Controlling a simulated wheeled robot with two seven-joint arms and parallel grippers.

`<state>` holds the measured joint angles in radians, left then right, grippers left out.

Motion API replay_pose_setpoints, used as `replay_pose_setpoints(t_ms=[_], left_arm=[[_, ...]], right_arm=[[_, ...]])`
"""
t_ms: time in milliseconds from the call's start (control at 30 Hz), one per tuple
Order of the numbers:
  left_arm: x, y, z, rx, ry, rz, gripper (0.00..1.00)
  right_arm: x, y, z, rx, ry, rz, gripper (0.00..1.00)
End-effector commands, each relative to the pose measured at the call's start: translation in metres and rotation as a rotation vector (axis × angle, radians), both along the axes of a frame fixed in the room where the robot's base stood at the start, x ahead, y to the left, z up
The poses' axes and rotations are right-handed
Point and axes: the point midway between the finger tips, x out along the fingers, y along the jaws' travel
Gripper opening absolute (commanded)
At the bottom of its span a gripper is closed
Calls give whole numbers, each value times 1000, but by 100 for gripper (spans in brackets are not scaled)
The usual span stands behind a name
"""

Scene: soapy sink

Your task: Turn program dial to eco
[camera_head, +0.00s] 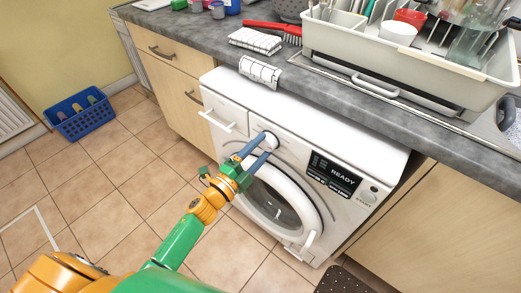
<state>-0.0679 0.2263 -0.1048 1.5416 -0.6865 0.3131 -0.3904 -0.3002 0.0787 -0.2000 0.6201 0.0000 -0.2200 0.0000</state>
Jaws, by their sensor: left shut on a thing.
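A white washing machine (352,131) stands under the grey counter, with its round door (284,205) shut. Its dark display (334,174) reads READY. The program dial (270,138) is a round white knob on the front panel, left of the display. My left gripper (261,147) reaches in from the lower left, and its two blue fingers are shut on the dial. The fingers partly hide the dial, so its setting cannot be read. My right gripper is not in view.
The counter (190,33) above holds a white dish rack (400,75), a red brush (272,27) and folded checked cloths (255,41). A blue basket (82,118) sits on the tiled floor at left. A dark mat (342,281) lies at the bottom. The floor between is clear.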

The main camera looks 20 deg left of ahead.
Motion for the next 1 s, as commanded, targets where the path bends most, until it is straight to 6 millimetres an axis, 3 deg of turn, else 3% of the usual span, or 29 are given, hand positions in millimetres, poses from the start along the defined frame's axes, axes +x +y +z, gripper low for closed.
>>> replay_pose_setpoints(t_ms=[767,800,867,1000], left_arm=[[0,0,0,80,-28,0,8],[0,0,0,80,-28,0,75],[0,0,0,80,-29,0,91],[0,0,0,80,-29,0,94]], right_arm=[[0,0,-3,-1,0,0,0],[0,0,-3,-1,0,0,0],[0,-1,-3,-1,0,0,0],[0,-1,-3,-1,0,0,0]])
